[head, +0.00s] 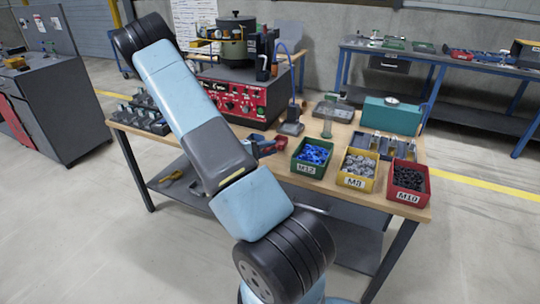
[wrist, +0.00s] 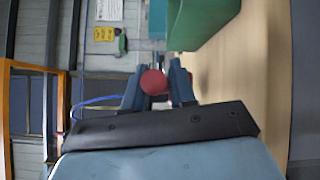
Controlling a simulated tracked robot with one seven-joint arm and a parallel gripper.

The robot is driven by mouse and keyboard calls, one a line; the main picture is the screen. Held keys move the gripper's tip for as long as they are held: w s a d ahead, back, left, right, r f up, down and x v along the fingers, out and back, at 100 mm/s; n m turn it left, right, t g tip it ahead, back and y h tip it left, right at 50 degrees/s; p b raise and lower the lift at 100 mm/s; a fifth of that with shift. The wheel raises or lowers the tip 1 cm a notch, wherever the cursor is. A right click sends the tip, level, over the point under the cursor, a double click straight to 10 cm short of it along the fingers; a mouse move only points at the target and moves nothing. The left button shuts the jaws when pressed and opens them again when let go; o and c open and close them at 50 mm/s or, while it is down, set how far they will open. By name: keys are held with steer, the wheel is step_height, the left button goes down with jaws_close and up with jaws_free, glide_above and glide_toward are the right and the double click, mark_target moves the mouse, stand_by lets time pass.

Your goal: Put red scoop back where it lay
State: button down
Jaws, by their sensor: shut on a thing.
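My gripper (head: 264,148) is over the wooden bench, just left of the green M12 bin (head: 308,168). The red scoop (head: 281,142) shows small at its fingertips in the head view. In the wrist view my gripper (wrist: 156,88) is shut on the red scoop, whose round red end (wrist: 153,82) shows between the two fingers. The rest of the scoop is mostly hidden behind the fingers. I cannot tell whether the scoop touches the bench.
A yellow M8 bin (head: 356,181) and a red M10 bin (head: 408,197) stand right of the green bin. A red control box (head: 245,100) under the bowl feeder stands behind my arm. A teal box (head: 391,116) is at the back right.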

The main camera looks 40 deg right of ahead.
step_height(320, 180, down, 3)
steer(key=shift+d+f, duration=0.1)
steer(key=shift+f, duration=0.05)
steer(key=c, duration=0.9)
jaws_free()
steer(key=v, duration=1.2)
steer(key=s+a+r+t+y, duration=0.3)
steer(key=s+a+r+y, duration=0.2)
steer(key=r, duration=0.7)
steer(key=s+a+r+t+y, duration=0.4)
steer(key=s+a+r+y, duration=0.2)
steer(key=s+a+r, duration=0.3)
steer(key=s+a+r+t+y, duration=0.4)
steer(key=s+a+r+y, duration=0.2)
steer(key=r, duration=0.8)
steer(key=shift+s+a+r+n, duration=0.2)
steer(key=shift+s+a, duration=0.25)
steer(key=shift+a, duration=0.3)
steer(key=shift+s+a+r+n, duration=0.1)
steer(key=shift+s+a+n, duration=0.1)
steer(key=shift+s+a, duration=0.45)
